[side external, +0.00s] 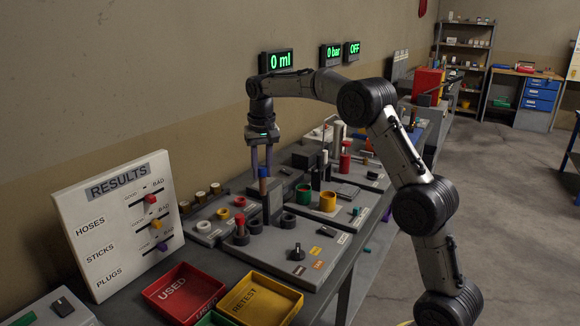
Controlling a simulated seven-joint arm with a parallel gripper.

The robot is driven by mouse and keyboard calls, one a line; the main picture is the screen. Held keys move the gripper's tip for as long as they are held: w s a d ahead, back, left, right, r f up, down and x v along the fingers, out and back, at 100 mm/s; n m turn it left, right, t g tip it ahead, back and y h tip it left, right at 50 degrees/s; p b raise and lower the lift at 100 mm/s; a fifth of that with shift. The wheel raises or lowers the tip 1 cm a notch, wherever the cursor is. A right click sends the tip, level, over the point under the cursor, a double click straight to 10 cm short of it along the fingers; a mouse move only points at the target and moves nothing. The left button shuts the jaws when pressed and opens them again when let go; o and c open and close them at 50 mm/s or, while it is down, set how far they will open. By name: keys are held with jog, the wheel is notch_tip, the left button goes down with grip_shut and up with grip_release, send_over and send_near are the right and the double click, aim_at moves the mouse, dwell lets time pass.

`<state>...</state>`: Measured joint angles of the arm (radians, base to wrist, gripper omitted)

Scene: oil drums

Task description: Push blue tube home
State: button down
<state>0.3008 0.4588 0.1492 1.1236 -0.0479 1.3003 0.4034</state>
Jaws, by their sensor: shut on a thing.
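My gripper (263,172) points straight down over the bench, left of the middle in the side external view. Its two fingers are shut on a small blue tube (264,172). The blue tube is upright, with a brownish piece (263,187) directly below it, above a grey block (271,206). Whether the tube touches or sits around the brownish piece is too small to tell.
A red-topped piece (240,222), dark rings (288,221) and a yellow cup (327,202) stand close by. Red (180,294) and yellow (262,301) trays lie in front. A RESULTS board (112,222) stands left. Displays on the wall read 0 ml, 0 bar and OFF.

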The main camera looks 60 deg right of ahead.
jog(key=f, duration=0.1)
jog(key=w+a+f, duration=0.1)
jog(key=w+f, duration=0.1)
jog(key=f, duration=0.1)
jog(key=shift+w+a+f, duration=0.1)
jog(key=shift+w+a, duration=0.15)
jog(key=shift+a, duration=0.05)
jog(key=shift+f, duration=0.25)
jog(key=shift+f, duration=2.9)
jog(key=shift+f, duration=0.75)
jog(key=c, duration=0.6)
grip_release()
jog(key=shift+o, duration=0.2)
